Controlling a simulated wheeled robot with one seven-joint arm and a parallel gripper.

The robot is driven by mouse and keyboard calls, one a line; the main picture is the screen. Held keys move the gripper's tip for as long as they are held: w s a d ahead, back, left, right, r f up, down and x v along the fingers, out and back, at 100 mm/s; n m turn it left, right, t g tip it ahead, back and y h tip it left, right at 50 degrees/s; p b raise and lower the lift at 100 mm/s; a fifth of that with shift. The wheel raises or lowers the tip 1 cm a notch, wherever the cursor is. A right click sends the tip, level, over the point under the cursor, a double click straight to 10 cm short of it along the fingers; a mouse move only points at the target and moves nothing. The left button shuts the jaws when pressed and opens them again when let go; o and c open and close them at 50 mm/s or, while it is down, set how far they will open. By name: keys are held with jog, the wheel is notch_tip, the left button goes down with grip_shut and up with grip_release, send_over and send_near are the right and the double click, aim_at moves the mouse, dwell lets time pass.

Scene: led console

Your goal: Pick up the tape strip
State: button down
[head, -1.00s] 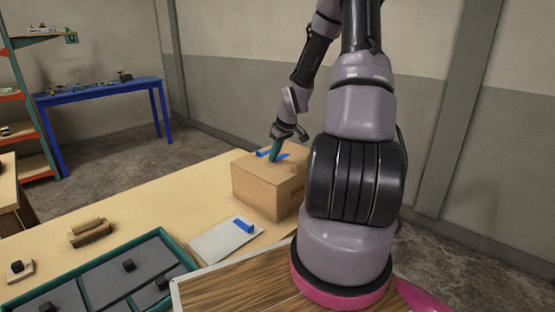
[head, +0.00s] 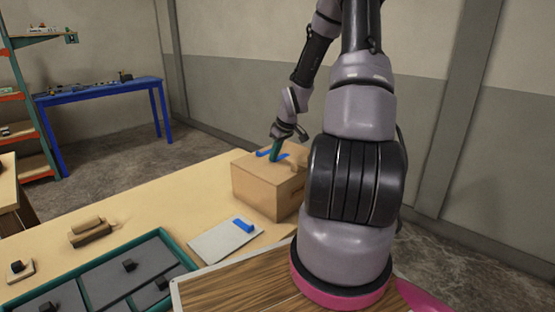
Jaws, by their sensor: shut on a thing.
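A cardboard box (head: 262,188) stands on the table, with a blue tape strip (head: 264,153) at its top. Blue shows on both sides of my gripper's green tip. My gripper (head: 275,156) points down at the box top and is shut on the strip. The fingers hide the strip's middle, and I cannot tell whether the strip is lifted off the box. A second blue piece (head: 243,226) lies on a light grey plate (head: 215,243) in front of the box.
A teal-edged tray (head: 85,262) with dark panels and small black knobs is at the front left. The tabletop (head: 165,203) is clear between the tool and the box.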

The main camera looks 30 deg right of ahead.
dwell(0.5)
notch_tip(320, 180, up, 14)
dwell(0.7)
